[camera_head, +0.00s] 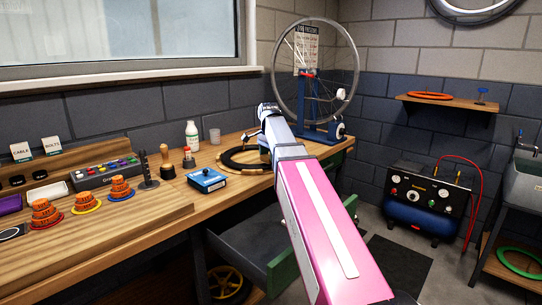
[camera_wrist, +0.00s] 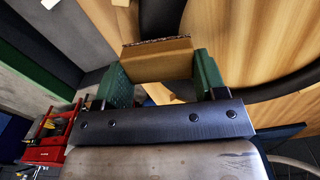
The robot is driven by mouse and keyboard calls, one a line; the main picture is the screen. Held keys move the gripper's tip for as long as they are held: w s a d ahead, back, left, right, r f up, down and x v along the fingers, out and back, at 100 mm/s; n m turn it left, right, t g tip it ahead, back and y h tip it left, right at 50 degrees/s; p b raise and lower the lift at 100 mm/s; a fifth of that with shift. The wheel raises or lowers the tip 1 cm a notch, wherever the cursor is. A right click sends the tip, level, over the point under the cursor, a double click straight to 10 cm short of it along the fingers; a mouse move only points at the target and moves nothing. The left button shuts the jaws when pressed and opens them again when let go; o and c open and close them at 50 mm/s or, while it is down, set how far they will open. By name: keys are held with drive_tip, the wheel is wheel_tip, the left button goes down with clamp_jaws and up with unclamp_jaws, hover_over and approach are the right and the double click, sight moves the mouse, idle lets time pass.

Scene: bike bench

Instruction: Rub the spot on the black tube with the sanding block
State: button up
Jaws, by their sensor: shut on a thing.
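The black tube (camera_head: 226,161) lies in a curved loop on the wooden bench, partly hidden by my arm. It also shows as a wide dark curve in the wrist view (camera_wrist: 272,78). My gripper (camera_wrist: 162,68) has green fingers shut on the sanding block (camera_wrist: 157,58), a tan block with a dark speckled edge. The block is over the bench, close to the tube; I cannot tell whether they touch. The spot cannot be made out in either view. In the head view my arm hides the fingers and the block.
A blue box (camera_head: 206,181) sits left of the tube, with a white bottle (camera_head: 192,135) and a clear cup (camera_head: 214,136) behind. A wheel stand (camera_head: 318,132) is at the bench's far end. An open drawer (camera_head: 250,245) juts out below the bench front.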

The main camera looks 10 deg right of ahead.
idle(0.5)
drive_tip(key=shift+w+d+f, duration=0.1)
drive_tip(key=shift+w+d, duration=0.2)
drive_tip(key=shift+d, duration=0.3)
drive_tip(key=shift+w+d, duration=0.3)
drive_tip(key=shift+d, duration=0.3)
drive_tip(key=shift+s+a, duration=0.1)
drive_tip(key=shift+a, duration=0.05)
drive_tip(key=shift+s+a, duration=0.3)
drive_tip(key=shift+a, duration=0.3)
drive_tip(key=shift+s+a, duration=0.25)
drive_tip(key=shift+a, duration=0.3)
drive_tip(key=shift+r, duration=0.2)
drive_tip(key=shift+r, duration=3.4)
